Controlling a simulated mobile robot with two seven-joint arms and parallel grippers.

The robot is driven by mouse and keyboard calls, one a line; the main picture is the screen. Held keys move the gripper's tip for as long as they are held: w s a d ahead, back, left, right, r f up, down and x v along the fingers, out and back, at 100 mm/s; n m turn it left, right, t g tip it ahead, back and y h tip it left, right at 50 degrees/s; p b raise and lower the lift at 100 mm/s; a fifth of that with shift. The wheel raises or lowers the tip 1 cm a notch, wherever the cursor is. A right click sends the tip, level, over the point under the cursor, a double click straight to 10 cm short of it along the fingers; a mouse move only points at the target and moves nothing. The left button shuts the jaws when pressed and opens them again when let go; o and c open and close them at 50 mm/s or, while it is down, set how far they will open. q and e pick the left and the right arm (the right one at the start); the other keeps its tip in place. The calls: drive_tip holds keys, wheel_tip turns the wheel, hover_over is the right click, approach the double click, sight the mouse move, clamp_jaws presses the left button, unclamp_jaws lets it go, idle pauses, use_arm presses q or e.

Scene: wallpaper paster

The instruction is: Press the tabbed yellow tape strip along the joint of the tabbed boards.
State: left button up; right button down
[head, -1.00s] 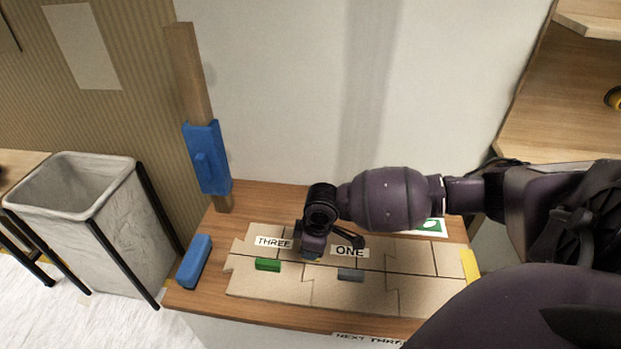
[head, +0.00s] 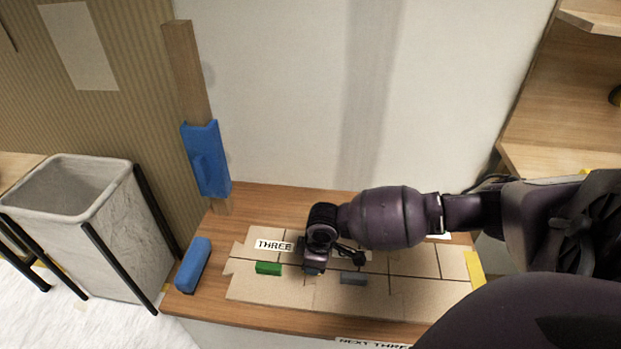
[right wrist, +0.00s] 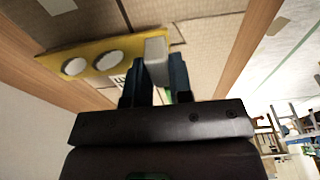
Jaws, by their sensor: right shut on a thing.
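Beige tabbed boards (head: 262,287) lie side by side on the wooden table, with dark joint lines between them. A green tab (head: 268,268) and a grey tab (head: 353,278) stand on them. My right gripper (head: 313,270) is low over the boards, between these two tabs. In the right wrist view the right gripper (right wrist: 157,65) is shut on a pale grey tab (right wrist: 157,48) at the end of a yellow strip (right wrist: 88,60) with two white ovals. The head view hides this strip behind the gripper; whether it touches the boards I cannot tell. My left gripper is not in view.
A "THREE" label (head: 273,246) lies on the boards. A blue block (head: 193,265) sits at the table's left end. A blue-handled wooden bar (head: 206,160) leans at the back left. Another yellow piece (head: 474,268) lies at the right end. A grey bin (head: 75,210) stands left.

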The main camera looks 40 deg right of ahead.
drive_tip(key=shift+f, duration=0.3)
use_arm(q)
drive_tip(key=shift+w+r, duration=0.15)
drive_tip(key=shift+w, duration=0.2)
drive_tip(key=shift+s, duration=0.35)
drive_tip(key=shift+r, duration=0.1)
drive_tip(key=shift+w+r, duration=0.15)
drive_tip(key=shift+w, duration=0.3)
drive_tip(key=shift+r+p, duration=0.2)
drive_tip(key=shift+p, duration=0.1)
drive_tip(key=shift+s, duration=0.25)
idle(0.3)
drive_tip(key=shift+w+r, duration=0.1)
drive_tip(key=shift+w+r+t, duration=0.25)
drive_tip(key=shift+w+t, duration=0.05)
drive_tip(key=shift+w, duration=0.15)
